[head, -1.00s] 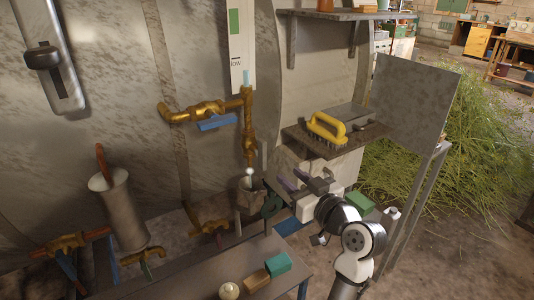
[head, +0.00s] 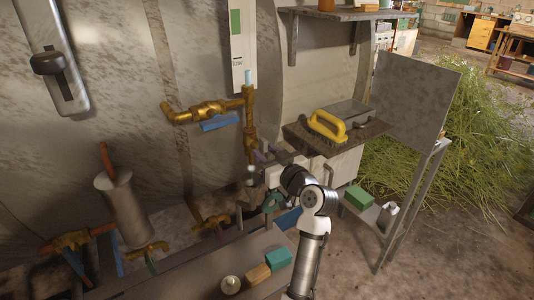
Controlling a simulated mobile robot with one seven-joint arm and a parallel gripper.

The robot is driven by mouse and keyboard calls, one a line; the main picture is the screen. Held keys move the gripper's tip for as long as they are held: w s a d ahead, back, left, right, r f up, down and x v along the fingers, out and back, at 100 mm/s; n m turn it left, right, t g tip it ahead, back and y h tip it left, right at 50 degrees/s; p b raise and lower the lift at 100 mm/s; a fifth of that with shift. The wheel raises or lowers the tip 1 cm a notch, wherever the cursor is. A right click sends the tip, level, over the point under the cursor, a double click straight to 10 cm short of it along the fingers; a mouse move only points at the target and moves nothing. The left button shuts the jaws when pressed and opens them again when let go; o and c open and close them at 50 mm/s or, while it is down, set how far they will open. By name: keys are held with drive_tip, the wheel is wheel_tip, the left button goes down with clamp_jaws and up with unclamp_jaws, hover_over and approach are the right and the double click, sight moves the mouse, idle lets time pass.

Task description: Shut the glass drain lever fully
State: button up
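The sight glass (head: 248,77) runs down its white scale board and ends in a brass fitting (head: 249,115) in the head view. At the foot of this brass pipe is a small pale round knob (head: 250,168), which looks like the end of the drain lever; the rest of the lever is too small to make out. My gripper (head: 264,153) is just right of the lower pipe, slightly above the knob. Its two dark fingers appear apart with nothing between them. I cannot tell whether a finger touches the pipe or lever.
A blue-handled brass valve (head: 208,113) sits left of the pipe. A shelf with a yellow-handled brush (head: 326,126) is close to the right of my gripper. Below are a bench (head: 190,275), a teal block (head: 279,257) and a grey metal cylinder (head: 125,210).

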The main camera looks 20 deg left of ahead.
clamp_jaws()
drive_tip(key=shift+m, duration=0.3)
drive_tip(key=m, duration=0.1)
drive_tip(key=m+p, duration=0.1)
drive_tip(key=shift+w+d+r+m, duration=0.1)
drive_tip(key=shift+w+m, duration=0.05)
drive_tip(key=shift+m, duration=0.15)
drive_tip(key=m+p, duration=0.3)
drive_tip(key=m, duration=0.2)
drive_tip(key=m+p, duration=0.3)
drive_tip(key=m, duration=0.2)
drive_tip(key=f+m+p, duration=0.1)
drive_tip(key=m+p, duration=0.3)
drive_tip(key=m, duration=0.1)
drive_tip(key=shift+w+d, duration=0.2)
drive_tip(key=shift+w, duration=0.05)
